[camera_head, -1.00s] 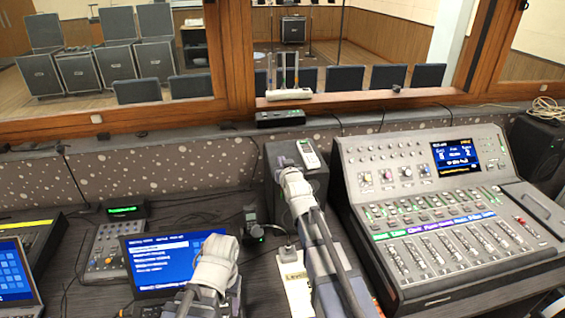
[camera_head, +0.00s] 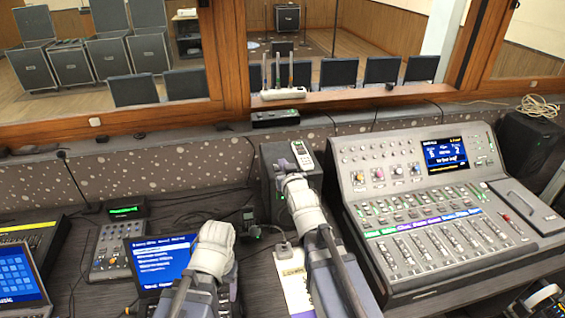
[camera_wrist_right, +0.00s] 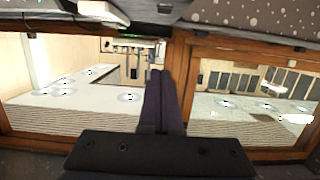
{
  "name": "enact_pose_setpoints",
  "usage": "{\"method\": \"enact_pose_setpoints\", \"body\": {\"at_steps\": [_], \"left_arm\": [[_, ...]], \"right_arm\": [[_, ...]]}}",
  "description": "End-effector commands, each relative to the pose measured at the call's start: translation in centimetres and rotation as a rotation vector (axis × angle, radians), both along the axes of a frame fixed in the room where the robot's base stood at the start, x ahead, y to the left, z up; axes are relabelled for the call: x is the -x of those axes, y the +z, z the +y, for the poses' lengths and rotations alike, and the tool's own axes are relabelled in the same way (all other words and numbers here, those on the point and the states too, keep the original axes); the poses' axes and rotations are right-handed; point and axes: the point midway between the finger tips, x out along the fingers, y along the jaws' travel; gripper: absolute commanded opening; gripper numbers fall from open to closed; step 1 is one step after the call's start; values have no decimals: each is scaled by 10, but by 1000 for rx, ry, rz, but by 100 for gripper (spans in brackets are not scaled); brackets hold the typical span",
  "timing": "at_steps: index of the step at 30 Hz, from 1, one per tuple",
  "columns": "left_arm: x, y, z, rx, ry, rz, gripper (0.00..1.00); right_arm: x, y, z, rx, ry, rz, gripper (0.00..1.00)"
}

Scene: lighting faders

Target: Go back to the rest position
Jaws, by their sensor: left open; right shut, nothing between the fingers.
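The lighting console (camera_head: 440,215) with its rows of faders and lit blue screen (camera_head: 445,155) stands on the right of the desk in the head view.
A laptop (camera_head: 155,262) and small keypad box (camera_head: 110,252) are at the left. A dark box (camera_head: 265,195) with a small handheld device (camera_head: 302,155) stands behind my right arm. A pale card (camera_head: 293,275) lies beside that arm. The wooden window frame (camera_head: 232,60) is behind.

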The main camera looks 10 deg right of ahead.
Motion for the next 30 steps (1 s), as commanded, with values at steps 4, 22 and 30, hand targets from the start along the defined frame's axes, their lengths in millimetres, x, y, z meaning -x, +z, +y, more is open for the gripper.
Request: {"method": "enact_pose_setpoints", "body": {"at_steps": [4, 22, 30], "left_arm": [[0, 0, 0, 0, 0, 0, 63], [0, 0, 0, 0, 0, 0, 63], [0, 0, 0, 0, 0, 0, 63]], "right_arm": [[0, -2, 1, 1, 2, 8, 0], [131, -144, 90, 137, 147, 822, 0], [226, -172, 106, 248, 195, 1202, 0]]}}
